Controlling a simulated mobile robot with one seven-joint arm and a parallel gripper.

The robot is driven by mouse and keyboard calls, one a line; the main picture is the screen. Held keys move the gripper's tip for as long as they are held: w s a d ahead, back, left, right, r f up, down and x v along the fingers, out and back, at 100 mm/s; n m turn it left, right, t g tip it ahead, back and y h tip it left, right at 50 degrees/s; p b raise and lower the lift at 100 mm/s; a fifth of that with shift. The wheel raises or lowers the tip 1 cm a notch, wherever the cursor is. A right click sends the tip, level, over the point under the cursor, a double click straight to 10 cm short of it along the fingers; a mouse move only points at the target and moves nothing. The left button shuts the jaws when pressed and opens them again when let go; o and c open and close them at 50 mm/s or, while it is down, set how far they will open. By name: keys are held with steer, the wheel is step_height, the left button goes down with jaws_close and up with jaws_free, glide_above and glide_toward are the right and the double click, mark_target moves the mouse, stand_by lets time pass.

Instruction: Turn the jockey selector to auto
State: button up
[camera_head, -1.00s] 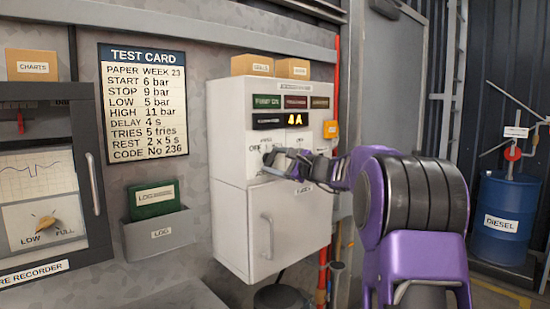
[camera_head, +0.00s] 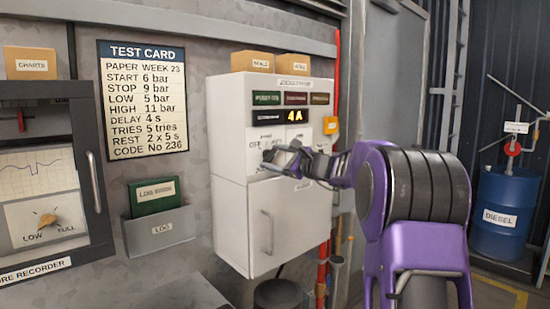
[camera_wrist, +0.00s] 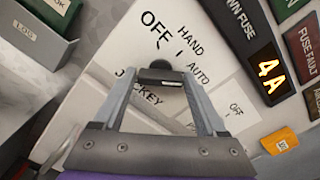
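A door with a handle (camera_head: 267,232) is below. A log holder (camera_head: 160,232) hangs left.

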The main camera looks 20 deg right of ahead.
steer(key=o, duration=0.3)
steer(key=b+v, duration=0.1)
steer(key=v, duration=1.6)
steer(key=shift+s, duration=0.25)
steer(key=shift+w, duration=0.1)
